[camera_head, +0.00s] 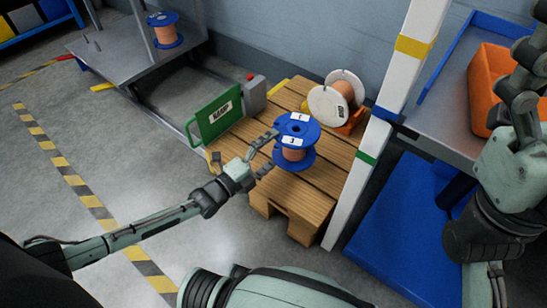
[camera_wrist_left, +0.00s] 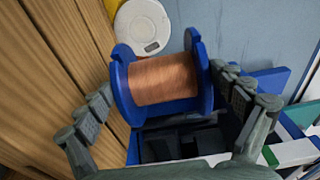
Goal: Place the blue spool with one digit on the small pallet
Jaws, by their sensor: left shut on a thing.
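The blue spool (camera_head: 294,154) with copper-coloured winding is over the small wooden pallet (camera_head: 315,197). Two white labels with small marks show on its top flange; I cannot read them surely. My left gripper (camera_head: 268,154) is shut on this spool from its left side. In the left wrist view the spool (camera_wrist_left: 163,80) sits between the two fingers (camera_wrist_left: 165,105). Whether its bottom touches the pallet boards is hard to tell. My right gripper (camera_head: 522,85) is at the right edge above a bench; its finger opening is unclear.
A white spool (camera_head: 321,104) lies tilted at the pallet's back, by an orange block. A green sign (camera_head: 215,115) stands left of the pallet. A white post (camera_head: 380,110) rises at the pallet's right. Another blue spool (camera_head: 166,30) stands on a grey platform. An orange bin (camera_head: 485,85) is on the bench.

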